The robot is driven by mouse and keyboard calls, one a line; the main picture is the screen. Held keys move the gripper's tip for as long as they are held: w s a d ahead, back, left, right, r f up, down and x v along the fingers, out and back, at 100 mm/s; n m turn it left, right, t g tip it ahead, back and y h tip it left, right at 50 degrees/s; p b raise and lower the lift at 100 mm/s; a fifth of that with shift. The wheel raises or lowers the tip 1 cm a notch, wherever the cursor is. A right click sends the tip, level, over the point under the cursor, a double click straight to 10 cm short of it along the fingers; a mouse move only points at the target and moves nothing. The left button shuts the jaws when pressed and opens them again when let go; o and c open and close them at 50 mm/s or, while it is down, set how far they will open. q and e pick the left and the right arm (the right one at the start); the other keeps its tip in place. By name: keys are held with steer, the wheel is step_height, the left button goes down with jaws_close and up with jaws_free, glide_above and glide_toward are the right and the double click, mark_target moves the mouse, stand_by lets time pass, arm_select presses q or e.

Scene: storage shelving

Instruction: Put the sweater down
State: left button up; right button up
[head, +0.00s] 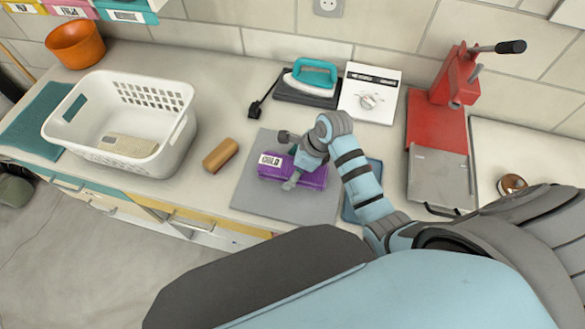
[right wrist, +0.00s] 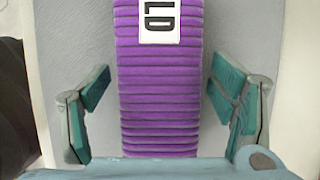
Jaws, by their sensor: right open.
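The purple folded sweater (head: 311,180), with a white label, lies on a grey mat (head: 258,205) on the counter. In the right wrist view the ribbed sweater (right wrist: 158,95) runs up the middle of the picture. My right gripper (head: 287,160) is over the sweater. Its jaws are open, one finger on each side, with a visible gap between each finger and the fabric in the right wrist view. The gripper and wrist hide part of the sweater in the head view. My left gripper is not in view.
A brown block (head: 220,155) lies left of the mat, and a white basket (head: 174,148) stands farther left. Behind are a teal iron (head: 314,72) and a white box with a dial (head: 370,94). A red press (head: 452,90) stands right. An orange bowl (head: 76,44) is back left.

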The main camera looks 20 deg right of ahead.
steer(key=c, duration=1.6)
